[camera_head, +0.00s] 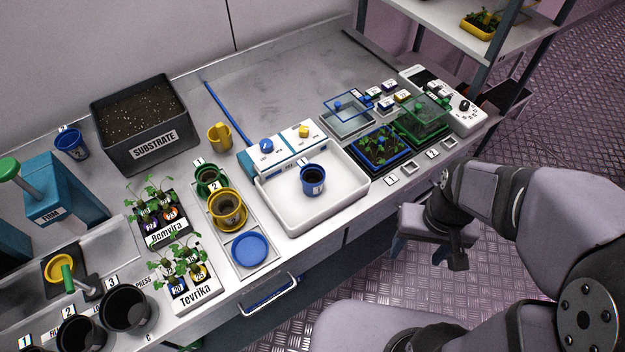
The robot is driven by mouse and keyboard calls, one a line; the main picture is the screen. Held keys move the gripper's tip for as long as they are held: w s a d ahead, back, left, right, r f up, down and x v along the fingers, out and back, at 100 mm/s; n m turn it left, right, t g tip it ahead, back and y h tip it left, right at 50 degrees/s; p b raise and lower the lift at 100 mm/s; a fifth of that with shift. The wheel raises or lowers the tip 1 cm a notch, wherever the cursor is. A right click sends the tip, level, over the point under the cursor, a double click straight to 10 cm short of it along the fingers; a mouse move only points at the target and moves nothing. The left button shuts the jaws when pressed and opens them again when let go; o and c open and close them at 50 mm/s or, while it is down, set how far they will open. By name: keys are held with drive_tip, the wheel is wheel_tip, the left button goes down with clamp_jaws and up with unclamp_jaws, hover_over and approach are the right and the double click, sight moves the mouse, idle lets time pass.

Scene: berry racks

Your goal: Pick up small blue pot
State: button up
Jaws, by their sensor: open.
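A small blue pot (313,184) with a white label stands upright in the white tray (352,199) near the middle of the bench. Another blue pot (72,146) stands at the back left, beside the substrate box; it also has a label. My gripper (429,250) is in front of the bench edge, to the right of and apart from the white tray. It is open and points down, with nothing visible between its fingers.
Blue and white control boxes (285,148) stand directly behind the tray. A yellow pot (228,209), a green pot (208,179) and a blue saucer (249,250) are to its left. Seedling trays (383,147) are to its right. The back middle of the bench is clear.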

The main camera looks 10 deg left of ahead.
wheel_tip(320, 180, up, 8)
drive_tip(key=n+p, duration=0.7)
drive_tip(key=n, duration=0.6)
hover_over(313, 176)
drive_tip(key=s, duration=0.2)
drive_tip(key=shift+d+f+p, duration=0.15)
drive_tip(key=shift+f+p, duration=1.4)
drive_tip(key=shift+f, duration=2.15)
drive_tip(key=c, duration=1.1)
drive_tip(key=shift+c, duration=0.2)
wheel_tip(313, 176, up, 10)
drive_tip(key=b, duration=0.3)
